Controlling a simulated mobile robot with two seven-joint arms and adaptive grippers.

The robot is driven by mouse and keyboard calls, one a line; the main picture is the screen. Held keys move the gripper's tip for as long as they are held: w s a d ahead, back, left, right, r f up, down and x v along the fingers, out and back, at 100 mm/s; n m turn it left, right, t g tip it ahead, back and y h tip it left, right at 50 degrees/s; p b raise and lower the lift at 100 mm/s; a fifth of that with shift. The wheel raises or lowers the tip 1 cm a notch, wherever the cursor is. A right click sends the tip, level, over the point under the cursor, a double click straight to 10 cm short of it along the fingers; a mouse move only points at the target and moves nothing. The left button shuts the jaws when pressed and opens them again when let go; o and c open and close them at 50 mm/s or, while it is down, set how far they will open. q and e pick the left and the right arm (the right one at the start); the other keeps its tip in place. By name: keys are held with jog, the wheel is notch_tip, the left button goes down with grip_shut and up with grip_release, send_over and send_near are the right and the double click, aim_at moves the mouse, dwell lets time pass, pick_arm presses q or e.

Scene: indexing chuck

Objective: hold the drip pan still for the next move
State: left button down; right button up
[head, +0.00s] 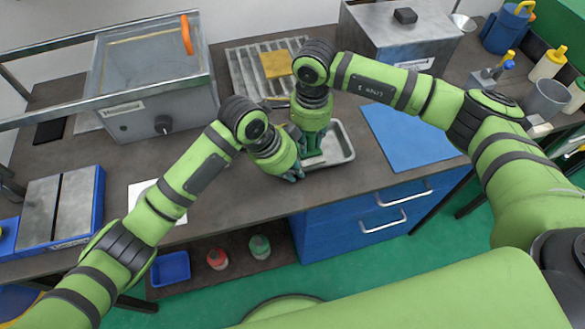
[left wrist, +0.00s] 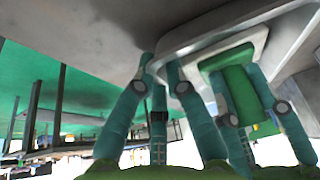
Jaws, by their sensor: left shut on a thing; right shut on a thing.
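The drip pan (head: 343,143) is a shallow light-grey metal tray on the bench near its front edge. In the left wrist view its pale rim (left wrist: 212,30) shows close up. My left gripper (head: 294,175) is shut on the pan at its left front corner. Its fingertips meet the rim in the left wrist view (left wrist: 160,63). My right gripper (head: 312,158) points down over the pan's left part and is shut on a green part, largely hidden by the fingers in the head view. A green block-like part (left wrist: 236,62) shows in the left wrist view.
A blue mat (head: 410,135) lies right of the pan. Behind is a ribbed metal tray (head: 247,82) with a yellow piece (head: 277,64). Grey machine boxes stand at back left (head: 152,80) and back right (head: 400,35). A white sheet (head: 150,197) lies to the left.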

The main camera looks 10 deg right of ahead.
jog(key=shift+s+a, duration=0.1)
jog(key=shift+a, duration=0.3)
pick_arm(q)
jog(key=shift+f, duration=0.1)
pick_arm(e)
jog(key=shift+d+r, duration=0.1)
jog(key=shift+d, duration=2.35)
jog(key=shift+a, duration=0.1)
jog(key=shift+a, duration=1.75)
jog(key=shift+a+f, duration=0.3)
jog(key=shift+a, duration=0.3)
